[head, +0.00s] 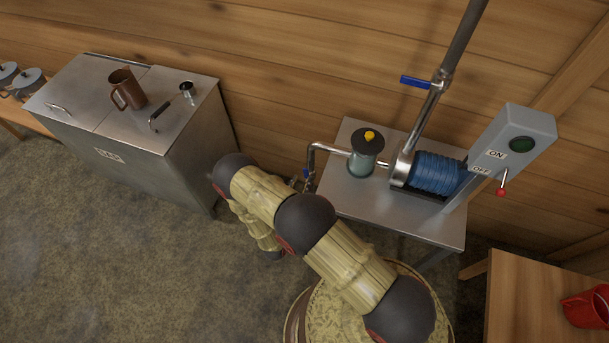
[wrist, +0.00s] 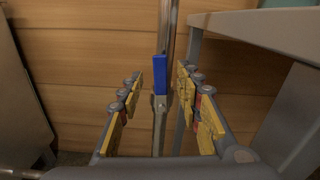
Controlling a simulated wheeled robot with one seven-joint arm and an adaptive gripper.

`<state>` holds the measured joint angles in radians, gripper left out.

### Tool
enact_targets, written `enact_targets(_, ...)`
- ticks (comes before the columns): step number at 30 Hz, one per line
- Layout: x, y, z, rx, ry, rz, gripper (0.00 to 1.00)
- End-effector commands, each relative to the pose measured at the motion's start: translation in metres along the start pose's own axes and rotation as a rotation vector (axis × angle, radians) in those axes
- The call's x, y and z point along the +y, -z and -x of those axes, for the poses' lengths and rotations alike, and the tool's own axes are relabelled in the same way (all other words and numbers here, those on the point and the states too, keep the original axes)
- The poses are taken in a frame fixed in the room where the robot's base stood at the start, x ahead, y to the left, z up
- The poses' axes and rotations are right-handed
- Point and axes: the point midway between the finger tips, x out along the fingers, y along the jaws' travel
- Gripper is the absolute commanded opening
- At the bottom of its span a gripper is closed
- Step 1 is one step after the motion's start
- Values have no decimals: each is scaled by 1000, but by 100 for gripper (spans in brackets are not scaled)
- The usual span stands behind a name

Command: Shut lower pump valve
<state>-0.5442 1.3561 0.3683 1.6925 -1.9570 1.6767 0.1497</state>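The lower pump valve has a blue handle (head: 306,174), just showing past my arm at the left end of the pump's inlet pipe. In the wrist view the blue handle (wrist: 160,76) stands upright, in line with the metal pipe behind it. My gripper (wrist: 160,88) is open, with yellow-padded fingers on either side of the handle. Neither finger visibly touches it, and I cannot tell the exact depth between them. In the head view my arm hides most of the gripper and the lower pipe.
The steel pump table (head: 346,203) carries a glass jar with a yellow knob (head: 367,152), a blue pump (head: 437,174) and a switch box (head: 514,144). Another blue valve handle (head: 416,82) is on the upper pipe. A steel cabinet (head: 155,177) stands left; a wooden table (head: 532,285) is right.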

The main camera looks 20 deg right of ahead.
Motion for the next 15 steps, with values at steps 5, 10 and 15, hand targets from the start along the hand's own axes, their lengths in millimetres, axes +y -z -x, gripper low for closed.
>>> enact_targets(5, -1, 1, -27, 0, 4, -2, 35)
enact_targets(10, -1, 0, -41, 0, 3, -1, 35)
enact_targets(15, -1, 0, -44, 0, 1, -1, 35)
